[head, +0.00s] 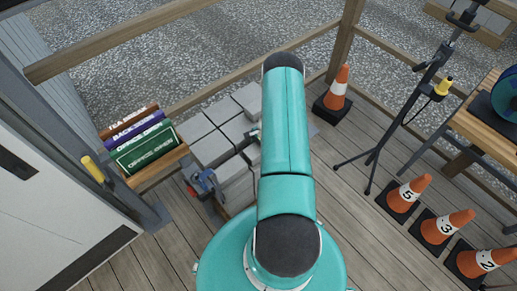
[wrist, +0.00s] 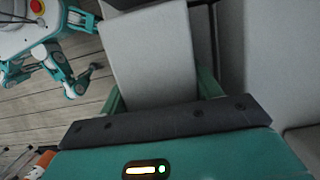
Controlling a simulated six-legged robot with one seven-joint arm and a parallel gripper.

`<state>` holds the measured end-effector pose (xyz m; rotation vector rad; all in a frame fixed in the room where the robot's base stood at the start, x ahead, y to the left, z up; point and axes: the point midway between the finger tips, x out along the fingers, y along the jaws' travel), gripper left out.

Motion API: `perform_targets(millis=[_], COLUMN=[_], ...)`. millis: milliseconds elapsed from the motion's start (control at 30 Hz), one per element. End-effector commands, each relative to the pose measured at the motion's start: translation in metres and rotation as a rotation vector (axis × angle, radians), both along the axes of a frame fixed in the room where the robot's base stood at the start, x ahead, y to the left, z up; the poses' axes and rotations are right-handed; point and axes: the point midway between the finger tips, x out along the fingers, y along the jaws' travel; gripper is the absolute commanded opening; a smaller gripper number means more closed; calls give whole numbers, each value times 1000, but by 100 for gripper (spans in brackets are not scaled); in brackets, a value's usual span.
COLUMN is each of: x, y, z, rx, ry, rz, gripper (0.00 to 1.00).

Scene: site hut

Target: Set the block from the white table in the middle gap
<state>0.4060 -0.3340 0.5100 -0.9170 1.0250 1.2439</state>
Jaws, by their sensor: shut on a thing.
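My gripper (wrist: 160,92) is shut on a grey block (wrist: 150,48), with a green finger on each side of it in the wrist view. In the head view my arm hides most of the gripper and the held block. The gripper is at the right side of a group of grey blocks (head: 211,149). In the wrist view another grey block face (wrist: 262,60) stands just right of the held block, with a dark narrow space between them. I cannot tell whether the held block touches its neighbours or how deep it sits. The middle gap is not clearly visible, and no white table shows.
A blue and red clamp-like tool (head: 203,182) is at the near left of the blocks. Binders (head: 143,142) stand on a wooden shelf to the left. A traffic cone (head: 336,91), a tripod (head: 400,115) and numbered cones (head: 436,228) stand on the right. Floorboards between are clear.

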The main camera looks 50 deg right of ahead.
Motion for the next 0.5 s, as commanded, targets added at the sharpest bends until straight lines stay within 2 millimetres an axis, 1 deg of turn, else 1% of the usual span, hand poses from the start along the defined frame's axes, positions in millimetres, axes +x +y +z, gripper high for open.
perform_targets(millis=[367, 400, 467, 500], x=[1, 1, 1, 1], y=[-1, -1, 0, 0], z=[-1, -1, -1, -2], rx=[-1, -1, -1, 0], ry=[-1, -1, -1, -1], rz=[1, 1, 1, 1], gripper=[2, 69, 81, 89])
